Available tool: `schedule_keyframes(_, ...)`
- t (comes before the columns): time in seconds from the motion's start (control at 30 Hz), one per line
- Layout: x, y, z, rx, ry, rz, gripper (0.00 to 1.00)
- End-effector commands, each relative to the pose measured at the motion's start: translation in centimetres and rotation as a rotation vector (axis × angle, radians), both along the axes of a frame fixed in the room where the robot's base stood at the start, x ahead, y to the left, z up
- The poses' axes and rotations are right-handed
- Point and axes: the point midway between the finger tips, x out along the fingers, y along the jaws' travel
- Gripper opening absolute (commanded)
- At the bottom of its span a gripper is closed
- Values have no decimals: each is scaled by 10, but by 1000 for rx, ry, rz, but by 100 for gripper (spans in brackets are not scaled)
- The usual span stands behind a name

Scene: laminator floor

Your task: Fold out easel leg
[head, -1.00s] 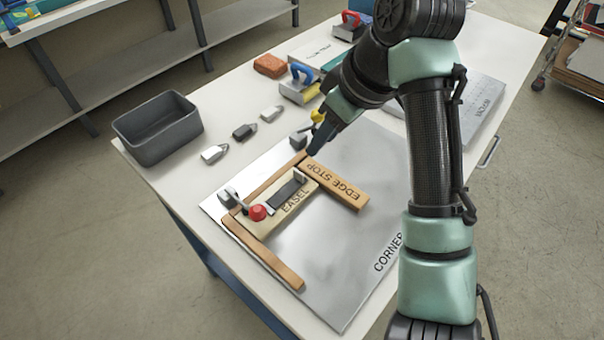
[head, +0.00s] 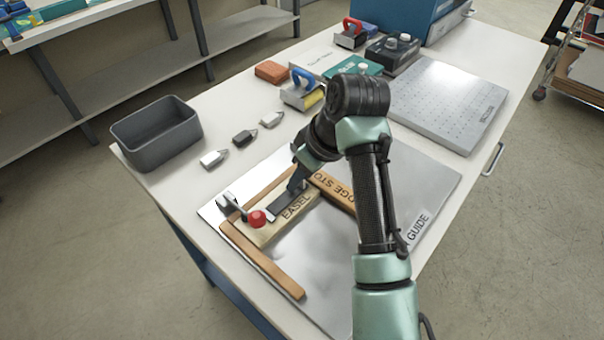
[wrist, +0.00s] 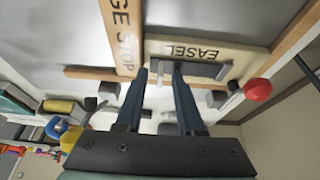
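The easel (head: 271,229) is a pale wooden block labelled EASEL, lying on the metal corner-guide plate (head: 330,285). Its dark leg (head: 283,207) lies flat along the block. A red knob (head: 257,218) sits at the block's left end. My gripper (head: 292,188) is low at the leg's right end. In the wrist view my gripper (wrist: 159,68) is open, its two blue fingers apart at one end of the dark leg (wrist: 200,68). I cannot tell whether a finger touches the leg.
The wooden edge stop (head: 334,190) lies right beside the easel, and a long wooden strip (head: 262,262) runs along its left side. A clamp (head: 231,203) stands at the corner. A grey bin (head: 157,146) and a perforated vacuum plate (head: 445,105) are farther off. The plate's front is clear.

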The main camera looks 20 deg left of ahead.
Motion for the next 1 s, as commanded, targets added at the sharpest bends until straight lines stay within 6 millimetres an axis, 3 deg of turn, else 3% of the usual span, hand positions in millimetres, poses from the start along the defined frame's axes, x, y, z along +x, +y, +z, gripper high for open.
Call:
schedule_keyframes(0.17,0,0,0,0,0,0,38)
schedule_keyframes(0.37,0,0,0,0,0,0,2)
schedule_keyframes(0.4,0,0,0,0,0,0,0)
schedule_keyframes(1.0,0,0,0,0,1,0,0)
